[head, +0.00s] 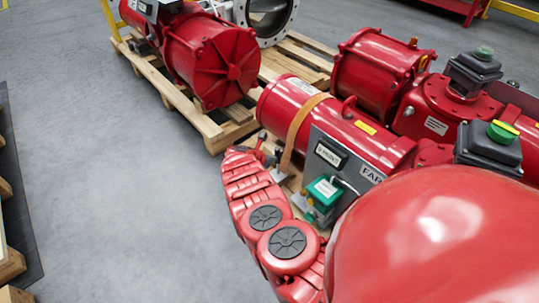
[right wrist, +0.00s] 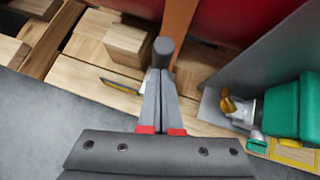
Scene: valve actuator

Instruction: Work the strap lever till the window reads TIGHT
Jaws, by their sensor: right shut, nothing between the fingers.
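An orange-brown strap (head: 297,130) runs around a red cylinder (head: 340,127) of the near actuator. It also shows at the top of the right wrist view (right wrist: 179,30). A grey panel beside it bears a small pale window (head: 328,155), whose text is too small to read surely. My right gripper (head: 263,141) is at the strap's lower end. In the right wrist view its fingers (right wrist: 161,75) are shut and empty. A dark, round-topped post (right wrist: 163,46), perhaps the lever's handle, stands just beyond the fingertips; contact is unclear. My left gripper is out of view.
A green box (head: 323,189) stands close right of my right arm; it also shows in the right wrist view (right wrist: 290,108). Wooden pallets (head: 228,130) lie under the actuators. More red actuators (head: 218,60) stand behind. Grey floor at left is clear.

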